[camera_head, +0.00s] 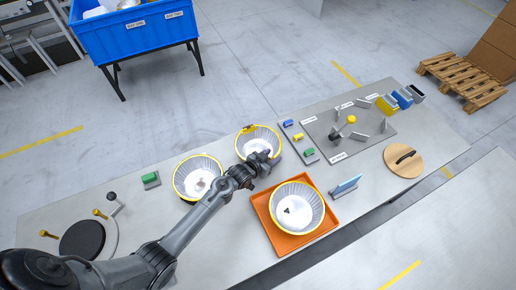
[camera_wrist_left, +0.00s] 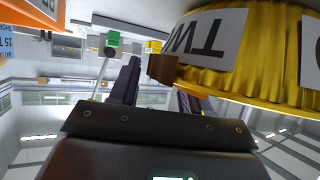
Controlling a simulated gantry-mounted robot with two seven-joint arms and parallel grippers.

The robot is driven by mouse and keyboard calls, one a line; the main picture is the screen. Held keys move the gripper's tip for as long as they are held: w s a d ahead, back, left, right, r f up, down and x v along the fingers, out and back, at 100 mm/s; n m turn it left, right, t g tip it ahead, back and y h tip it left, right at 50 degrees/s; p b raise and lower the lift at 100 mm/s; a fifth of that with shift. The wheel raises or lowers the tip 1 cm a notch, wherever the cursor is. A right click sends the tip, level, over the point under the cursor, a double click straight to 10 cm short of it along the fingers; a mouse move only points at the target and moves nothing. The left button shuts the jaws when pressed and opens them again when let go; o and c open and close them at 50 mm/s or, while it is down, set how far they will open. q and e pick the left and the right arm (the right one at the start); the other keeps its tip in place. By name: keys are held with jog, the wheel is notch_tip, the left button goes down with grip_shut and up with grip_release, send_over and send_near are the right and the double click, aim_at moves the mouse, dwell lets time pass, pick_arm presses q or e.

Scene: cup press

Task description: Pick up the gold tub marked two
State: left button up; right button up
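The gold tub marked two (camera_wrist_left: 262,50) fills the upper right of the left wrist view; its white label shows the letters "TW", partly cut off. A brown tab (camera_wrist_left: 163,68) juts from its wall between my finger tips. In the head view the tub (camera_head: 248,140) at the back middle of the table, gold-rimmed and pale inside, appears to be the same one. My left gripper (camera_head: 266,163) is at its front edge, hiding part of the rim. In the left wrist view the gripper (camera_wrist_left: 158,92) has its fingers apart, with a gap beside the tab. My right gripper is not in view.
Another gold-rimmed tub (camera_head: 181,184) stands close on the left, near my forearm. A third tub (camera_head: 318,207) sits in an orange tray (camera_head: 262,213) in front. Small coloured blocks (camera_head: 298,137) and a grey plate with a yellow-knobbed lever (camera_head: 350,121) are to the right.

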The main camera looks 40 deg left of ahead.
pick_arm(q)
grip_shut()
